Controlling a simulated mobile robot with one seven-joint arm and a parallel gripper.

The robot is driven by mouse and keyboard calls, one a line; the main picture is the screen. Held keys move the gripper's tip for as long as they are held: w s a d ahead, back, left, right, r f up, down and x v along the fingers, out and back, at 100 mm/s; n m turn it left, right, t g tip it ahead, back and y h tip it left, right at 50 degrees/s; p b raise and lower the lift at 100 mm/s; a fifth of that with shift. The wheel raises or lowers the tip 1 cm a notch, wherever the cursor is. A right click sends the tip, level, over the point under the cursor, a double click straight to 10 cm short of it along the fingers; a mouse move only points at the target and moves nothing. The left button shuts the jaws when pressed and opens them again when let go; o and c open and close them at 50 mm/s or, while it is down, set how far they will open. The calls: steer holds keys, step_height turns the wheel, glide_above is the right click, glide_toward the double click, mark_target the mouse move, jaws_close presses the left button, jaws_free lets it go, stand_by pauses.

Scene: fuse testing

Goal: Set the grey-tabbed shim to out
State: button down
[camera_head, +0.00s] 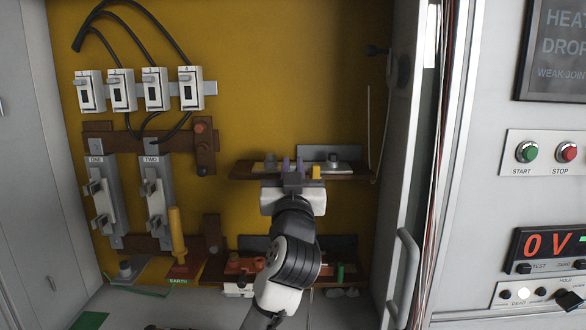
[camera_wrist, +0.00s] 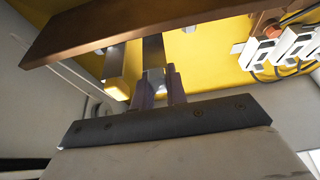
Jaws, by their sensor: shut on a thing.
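My gripper (camera_head: 293,166) is at the wooden shelf in the middle of the yellow back panel. Its two purple fingers also show in the wrist view (camera_wrist: 160,88). They are closed on the grey-tabbed shim (camera_wrist: 153,52), whose pale grey tab sits between the fingertips. The shim's strip runs up to the underside of the brown shelf (camera_wrist: 100,28). In the head view my fingers and wrist hide most of this shim. A yellow-tabbed shim (camera_wrist: 118,72) hangs beside it and also shows just right of my gripper in the head view (camera_head: 316,173).
A grey block with a knob (camera_head: 333,165) stands on the shelf to the right. Fuse switches (camera_head: 140,90) and the ONE and TWO bars are at left. A lower shelf (camera_head: 345,272) lies behind my arm. The cabinet door edge and handle (camera_head: 407,270) bound the right side.

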steer(key=c, duration=1.7)
jaws_free()
steer(key=b+v, duration=0.7)
steer(key=v, duration=0.6)
steer(key=shift+s+f, duration=0.2)
steer(key=shift+s, duration=0.1)
